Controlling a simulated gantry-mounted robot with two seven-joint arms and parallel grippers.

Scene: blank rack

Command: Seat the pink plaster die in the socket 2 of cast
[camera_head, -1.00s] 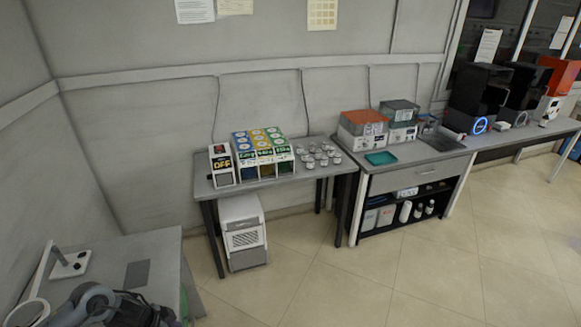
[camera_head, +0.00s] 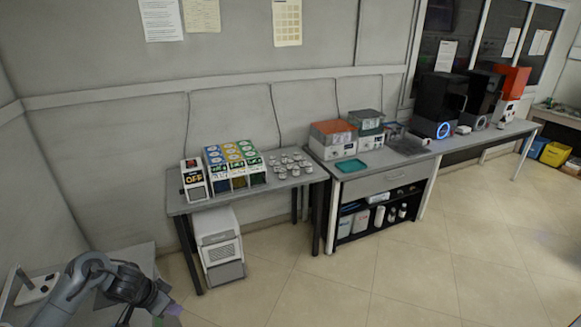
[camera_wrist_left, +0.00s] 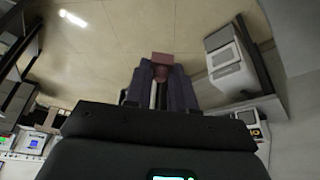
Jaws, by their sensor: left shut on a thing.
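My left gripper (camera_head: 163,304) is at the bottom left of the head view, above the floor beside the near bench. In the left wrist view its two dark fingers (camera_wrist_left: 160,84) are shut on a small dull pink block, the pink plaster die (camera_wrist_left: 162,58), which sticks out past the fingertips. In the head view a small pinkish-purple patch shows at the gripper's tip; it is too small to make out its shape. I cannot make out the cast or its socket 2 in any view. My right gripper is not in view.
A grey table (camera_head: 290,188) by the wall carries coloured boxes (camera_head: 235,165) and several small round pieces (camera_head: 290,164). A bench with a drawer (camera_head: 385,188) holds a teal tray (camera_head: 351,165) and machines. A white unit (camera_head: 219,240) stands under the table. The floor in front is clear.

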